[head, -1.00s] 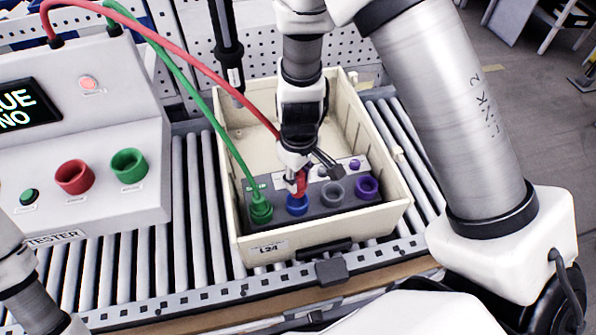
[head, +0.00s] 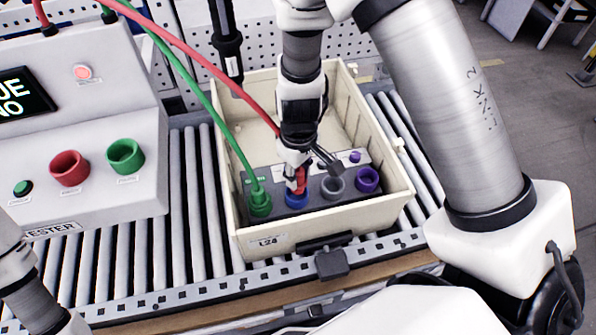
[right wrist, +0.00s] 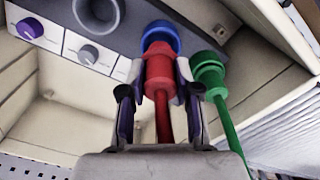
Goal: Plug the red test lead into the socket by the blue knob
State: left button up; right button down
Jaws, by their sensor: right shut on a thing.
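The red test lead (head: 236,88) runs down from the upper left to its red plug (right wrist: 160,66). My right gripper (head: 297,180) is shut on this plug, one finger on each side in the right wrist view (right wrist: 160,92). The plug's front end meets the blue socket (head: 297,199), whose ring (right wrist: 160,32) shows around and behind it. I cannot tell how deep the plug sits. A purple knob (head: 355,157) and a grey knob (right wrist: 88,53) show on the panel; no blue knob shows, and my gripper hides part of the knob row. My left gripper is out of view.
A green plug (head: 260,203) sits beside the red one in the box (head: 290,240). Grey (head: 332,187) and purple (head: 367,180) sockets are empty on the other side. The tester (head: 90,120) stands left on the rollers. A dark hanging tool (head: 227,40) is behind.

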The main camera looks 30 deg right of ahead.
jog(key=shift+f+b, duration=1.75)
jog(key=shift+f, duration=0.1)
jog(key=shift+f, duration=0.15)
jog(key=c, duration=0.7)
grip_release()
jog(key=shift+c, duration=0.2)
notch_tip(320, 180, up, 12)
jog(key=shift+d+r, duration=0.1)
